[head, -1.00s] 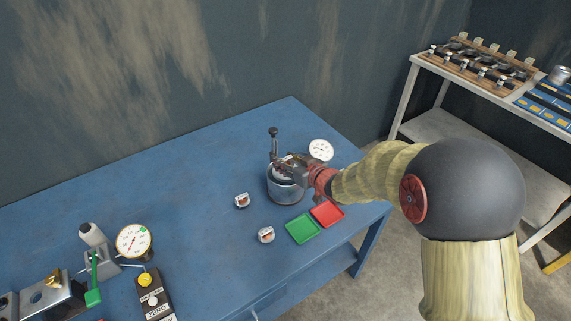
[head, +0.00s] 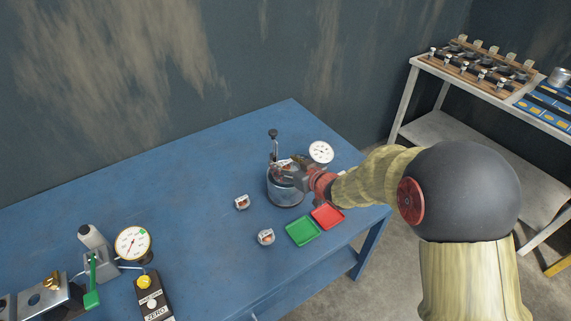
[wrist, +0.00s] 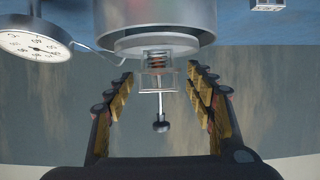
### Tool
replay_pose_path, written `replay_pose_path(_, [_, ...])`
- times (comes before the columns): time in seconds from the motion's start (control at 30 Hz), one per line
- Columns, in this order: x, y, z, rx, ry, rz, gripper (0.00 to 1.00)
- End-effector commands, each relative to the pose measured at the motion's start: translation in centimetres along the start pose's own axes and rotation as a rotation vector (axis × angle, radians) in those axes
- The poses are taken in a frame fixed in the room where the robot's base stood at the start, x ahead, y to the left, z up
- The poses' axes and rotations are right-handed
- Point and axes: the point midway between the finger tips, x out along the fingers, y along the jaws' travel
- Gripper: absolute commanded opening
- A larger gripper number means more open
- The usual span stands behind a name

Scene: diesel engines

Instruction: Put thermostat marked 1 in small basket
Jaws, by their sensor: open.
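A small thermostat with a coppery spring (wrist: 157,62) shows in the wrist view within a thin wire frame, apparently the small basket (wrist: 143,77), at the metal pot (head: 286,194). A rod with a black knob (head: 273,132) rises there. My gripper (wrist: 158,74) is open, its fingers on either side of the frame and apart from it. In the head view my gripper (head: 298,170) is over the pot and partly hides its top. Two other thermostats, (head: 241,202) and (head: 266,237), stand on the table. I cannot read any number on them.
The blue table (head: 190,190) has a green tray (head: 303,231) and a red tray (head: 327,216) in front of the pot. A white dial (head: 320,151) stands close behind it. The table's left middle is clear.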

Motion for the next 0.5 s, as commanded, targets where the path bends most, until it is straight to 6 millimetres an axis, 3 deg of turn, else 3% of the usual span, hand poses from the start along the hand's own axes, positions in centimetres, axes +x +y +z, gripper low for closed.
replay_pose_path(0.23, [-1.3,0.1,-0.5,0.000,0.001,0.002,0.54])
replay_pose_path(0.5, [-6.8,0.1,-0.6,0.001,0.000,0.003,0.54])
